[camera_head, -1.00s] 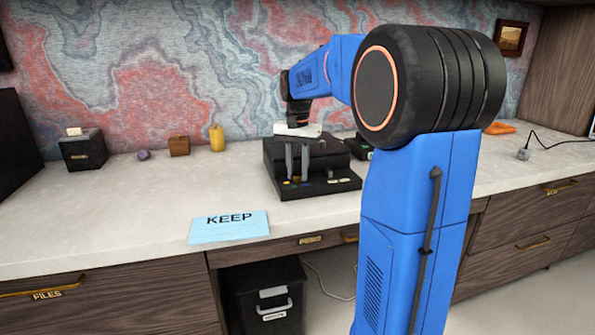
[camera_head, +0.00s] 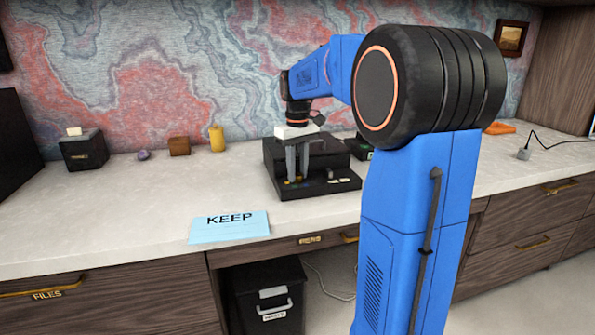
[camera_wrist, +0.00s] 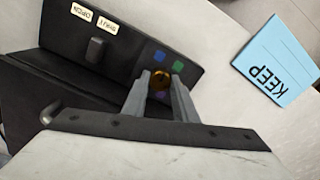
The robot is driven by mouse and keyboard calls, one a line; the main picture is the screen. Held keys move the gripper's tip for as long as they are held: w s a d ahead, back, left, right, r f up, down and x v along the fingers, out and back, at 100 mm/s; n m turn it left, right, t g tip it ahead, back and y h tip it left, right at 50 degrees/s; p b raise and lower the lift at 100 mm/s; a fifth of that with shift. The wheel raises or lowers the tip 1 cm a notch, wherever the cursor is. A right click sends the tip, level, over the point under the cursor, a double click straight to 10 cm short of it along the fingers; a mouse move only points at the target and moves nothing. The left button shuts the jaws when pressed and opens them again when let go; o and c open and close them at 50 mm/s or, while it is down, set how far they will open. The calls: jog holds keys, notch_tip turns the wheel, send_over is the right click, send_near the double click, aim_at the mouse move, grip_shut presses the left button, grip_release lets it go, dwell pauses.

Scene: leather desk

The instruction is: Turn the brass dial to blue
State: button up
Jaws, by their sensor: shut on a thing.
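The brass dial (camera_wrist: 160,80) sits on the front ledge of a black box (camera_head: 335,186) on the desk. My gripper (camera_head: 298,180) points down over the left part of that ledge. In the wrist view my gripper (camera_wrist: 161,82) has a finger on each side of the dial and is shut on it. A blue mark (camera_wrist: 159,56), a green mark (camera_wrist: 178,66) and a faint purple mark (camera_wrist: 162,97) lie around the dial. The dial's pointer is too small to make out, so I cannot tell which colour it faces.
The box also has a dark knob (camera_wrist: 96,49) beside two pale labels, one reading OPEN (camera_wrist: 81,12). A blue KEEP card (camera_head: 229,227) lies at the desk's front edge. A yellow candle-like object (camera_head: 217,138) and a wooden cube (camera_head: 179,146) stand at the back left.

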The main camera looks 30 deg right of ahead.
aim_at(297, 174)
jog(key=n, duration=0.4)
jog(key=shift+n, duration=0.4)
dwell(0.4)
jog(key=o, duration=0.8)
jog(key=shift+c, duration=0.2)
notch_tip(297, 174, up, 18)
jog(key=shift+f, duration=0.25)
